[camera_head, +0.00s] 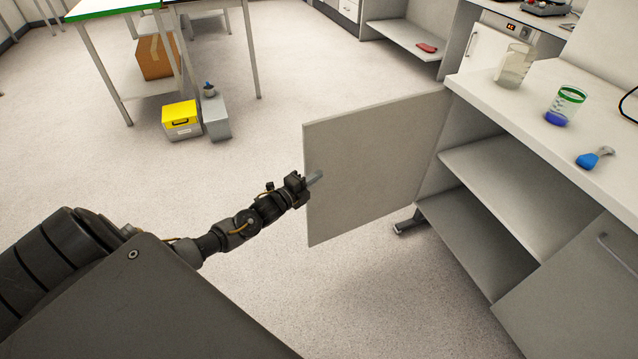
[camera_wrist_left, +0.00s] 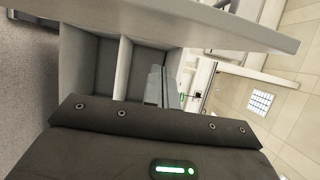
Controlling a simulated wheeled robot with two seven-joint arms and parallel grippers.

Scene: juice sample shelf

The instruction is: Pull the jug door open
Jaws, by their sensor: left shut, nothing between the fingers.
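The cabinet door (camera_head: 375,165) is a light grey panel that stands wide open, swung out from the right-hand cabinet. My left gripper (camera_head: 314,178) is shut and empty at the free edge of the door, near its inner face; I cannot tell whether it touches the door. In the left wrist view the shut fingers (camera_wrist_left: 158,87) show in front of the open cabinet's shelves, and the door (camera_wrist_left: 190,20) crosses the top of the picture. My right gripper is not in view.
The open cabinet holds a bare shelf (camera_head: 500,185) under a white counter (camera_head: 535,110). On the counter stand a glass jug (camera_head: 513,68), a beaker with blue liquid (camera_head: 565,108) and a blue-tipped object (camera_head: 592,159). A closed door (camera_head: 590,290) is at lower right.

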